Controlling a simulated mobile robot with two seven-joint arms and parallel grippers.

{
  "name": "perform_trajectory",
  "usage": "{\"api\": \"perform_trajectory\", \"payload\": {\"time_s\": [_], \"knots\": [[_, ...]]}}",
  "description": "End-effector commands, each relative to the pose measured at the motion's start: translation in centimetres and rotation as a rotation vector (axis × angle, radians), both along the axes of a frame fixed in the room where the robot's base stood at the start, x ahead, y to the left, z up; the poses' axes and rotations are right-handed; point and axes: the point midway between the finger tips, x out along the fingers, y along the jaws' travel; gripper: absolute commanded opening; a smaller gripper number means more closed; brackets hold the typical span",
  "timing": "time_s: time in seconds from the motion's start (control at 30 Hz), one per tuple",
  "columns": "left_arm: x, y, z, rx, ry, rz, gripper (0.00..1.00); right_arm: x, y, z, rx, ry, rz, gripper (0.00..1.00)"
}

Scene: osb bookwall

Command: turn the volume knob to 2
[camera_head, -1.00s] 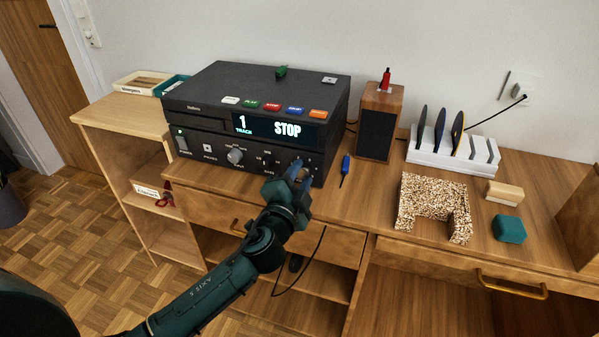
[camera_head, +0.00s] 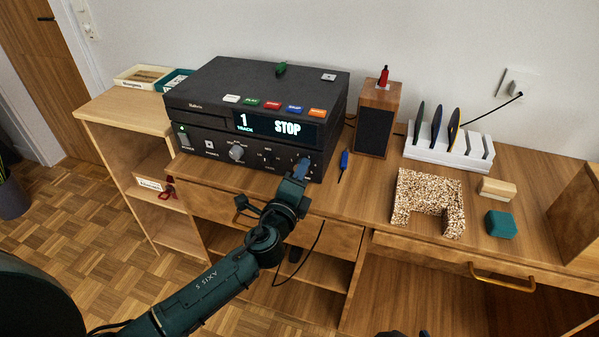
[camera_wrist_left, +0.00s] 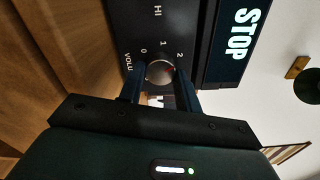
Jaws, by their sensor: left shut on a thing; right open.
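The volume knob (camera_wrist_left: 159,73) is a round silvery knob on the front of the black player (camera_head: 200,147), with 0, 1 and 2 printed around it. A small reddish mark shows on its right side in the left wrist view; I cannot tell exactly which number it points to. My left gripper (camera_wrist_left: 160,82) is shut on the knob, one blue finger on each side. My right gripper (camera_head: 405,334) barely shows at the bottom edge, open.
The player's display (camera_head: 275,127) reads track 1, STOP. A larger grey knob (camera_head: 237,153) sits left of the volume knob. A speckled block (camera_head: 428,190) lies further right.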

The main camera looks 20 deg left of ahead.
Motion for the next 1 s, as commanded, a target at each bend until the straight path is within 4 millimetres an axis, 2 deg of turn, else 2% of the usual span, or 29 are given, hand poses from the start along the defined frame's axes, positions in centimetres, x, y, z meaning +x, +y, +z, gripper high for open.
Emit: {"api": "perform_trajectory", "payload": {"time_s": [0.6,0.63,0.87,1.0], "knots": [[-0.01,-0.07,-0.02,0.038,-0.002,-0.002,0.11,-0.16,0.01,0.05,-0.004,0.002,0.005,0.40],[-0.01,-0.07,-0.02,0.038,-0.002,-0.002,0.36,-0.17,0.00,0.05,-0.004,0.002,0.005,0.40],[0.00,-0.05,-0.01,0.038,-0.001,-0.001,0.54,-0.17,0.00,0.06,-0.004,0.002,0.005,0.40],[0.00,-0.04,-0.01,0.038,-0.001,-0.001,0.54,-0.17,0.00,0.07,-0.004,0.001,0.005,0.40]]}}
